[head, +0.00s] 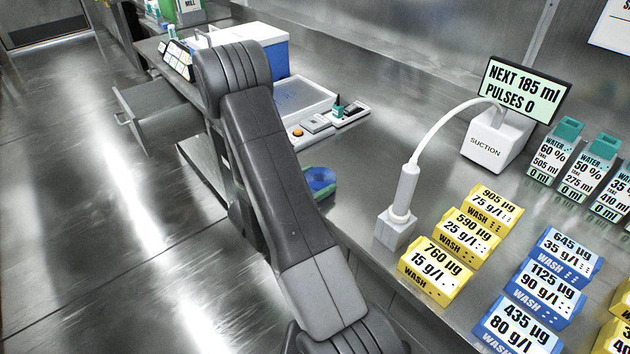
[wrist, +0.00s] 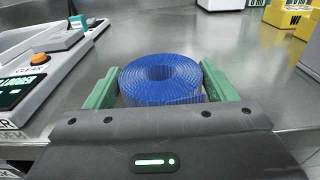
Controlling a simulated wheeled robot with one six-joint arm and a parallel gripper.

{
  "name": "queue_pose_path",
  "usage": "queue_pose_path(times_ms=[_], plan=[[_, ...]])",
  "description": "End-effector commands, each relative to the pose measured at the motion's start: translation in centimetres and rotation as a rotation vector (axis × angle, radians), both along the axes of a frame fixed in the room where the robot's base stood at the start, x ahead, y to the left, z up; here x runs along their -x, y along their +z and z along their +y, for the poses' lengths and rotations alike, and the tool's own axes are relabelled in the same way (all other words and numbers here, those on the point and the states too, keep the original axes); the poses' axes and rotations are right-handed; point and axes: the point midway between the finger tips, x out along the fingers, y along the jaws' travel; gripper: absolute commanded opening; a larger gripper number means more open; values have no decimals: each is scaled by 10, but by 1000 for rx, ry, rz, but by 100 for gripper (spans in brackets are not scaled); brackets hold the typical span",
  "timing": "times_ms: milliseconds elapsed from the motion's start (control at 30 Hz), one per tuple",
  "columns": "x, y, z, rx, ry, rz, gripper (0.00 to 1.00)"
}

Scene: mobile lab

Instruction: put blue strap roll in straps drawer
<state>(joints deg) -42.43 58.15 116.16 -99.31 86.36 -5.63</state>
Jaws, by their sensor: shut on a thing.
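The blue strap roll (wrist: 162,80) is a wound blue coil, held between the two green fingers of my gripper (wrist: 160,88) in the wrist view. In the head view the roll (head: 320,178) shows just right of my arm, at the counter's front edge, partly hidden. I cannot tell whether it touches the counter. A drawer (head: 158,118) stands pulled out at the left in the head view, below counter level and well away from the roll. My arm hides part of that area, and I see no label on the drawer.
A white device with an orange button (head: 297,132) lies behind the roll and shows at left in the wrist view. A suction stand (head: 396,228), yellow wash boxes (head: 437,270) and blue wash boxes (head: 545,293) occupy the right counter. The floor (head: 90,220) at left is clear.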

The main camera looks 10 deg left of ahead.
Motion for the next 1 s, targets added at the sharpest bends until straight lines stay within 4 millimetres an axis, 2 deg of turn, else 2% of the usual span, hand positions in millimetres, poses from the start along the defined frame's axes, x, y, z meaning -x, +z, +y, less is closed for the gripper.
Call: queue_pose_path(times_ms=[67,100,200,600,1000], plan=[[0,-4,0,1,0,-1,48],[0,-4,0,0,0,0,80],[0,-3,0,0,0,0,99],[1,3,1,0,1,0,100],[46,3,38,-1,6,-1,100]])
